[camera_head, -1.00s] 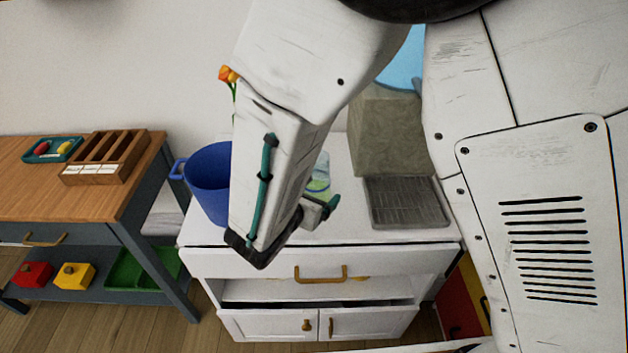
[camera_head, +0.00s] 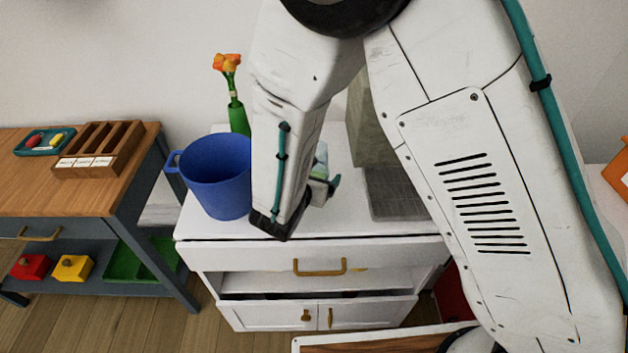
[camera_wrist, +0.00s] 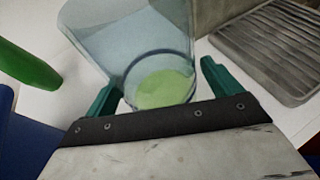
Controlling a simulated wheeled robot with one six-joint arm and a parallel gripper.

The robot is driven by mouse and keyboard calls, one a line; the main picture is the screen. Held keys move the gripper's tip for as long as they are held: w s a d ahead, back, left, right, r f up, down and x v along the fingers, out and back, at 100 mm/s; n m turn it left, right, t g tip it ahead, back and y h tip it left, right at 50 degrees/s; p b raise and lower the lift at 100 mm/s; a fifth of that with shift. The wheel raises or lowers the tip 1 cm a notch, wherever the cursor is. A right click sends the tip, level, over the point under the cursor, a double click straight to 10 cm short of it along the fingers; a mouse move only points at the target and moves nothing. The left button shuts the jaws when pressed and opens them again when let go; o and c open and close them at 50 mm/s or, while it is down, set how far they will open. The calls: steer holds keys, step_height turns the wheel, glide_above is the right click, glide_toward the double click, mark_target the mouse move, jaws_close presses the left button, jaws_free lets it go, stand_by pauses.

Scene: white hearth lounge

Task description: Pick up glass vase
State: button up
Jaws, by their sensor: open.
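The glass vase (camera_wrist: 140,42) is clear, pale blue glass with green at its base. In the wrist view it stands on the white cabinet top, just beyond and between the two teal fingertips of my gripper (camera_wrist: 158,85). The gripper is open, with one finger on each side of the vase's lower part; I cannot tell whether either touches it. In the head view my arm hides most of the vase (camera_head: 321,158), and only a sliver shows near my gripper (camera_head: 300,205).
A blue mug (camera_head: 217,180) and a green bottle with orange flowers (camera_head: 238,118) stand left of the vase. A grey ridged tray (camera_head: 392,194) lies to the right, before a stone-like block (camera_head: 362,125). A wooden-topped table (camera_head: 60,195) is further left.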

steer(key=c, duration=1.4)
steer(key=shift+c, duration=0.3)
steer(key=shift+r, duration=0.15)
